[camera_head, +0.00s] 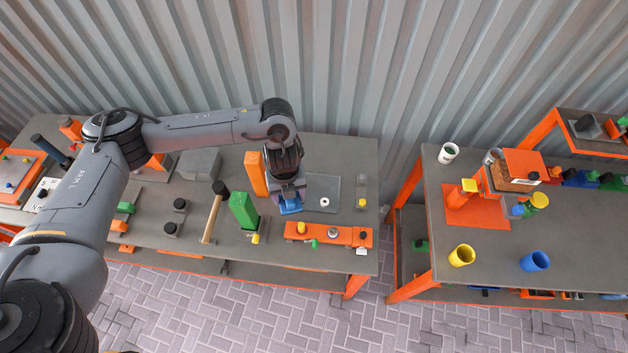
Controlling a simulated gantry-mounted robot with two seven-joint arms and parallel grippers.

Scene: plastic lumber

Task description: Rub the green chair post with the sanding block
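The green chair post (243,211) stands upright on the left workbench near its front edge, with a small yellow part at its lower right. My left gripper (290,197) points down over the same bench, a short way to the right of the post and apart from it. A small blue block (291,208) shows right at its fingertips; it may be the sanding block. The fingers are too small and too covered to tell whether they are closed on it. My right gripper is not in view.
An orange post (256,174) stands close left of my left gripper. An orange rail (328,235) lies at the bench's front right, and a mallet (214,211) lies left of the green post. A gap separates this bench from the right workbench (400,285).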

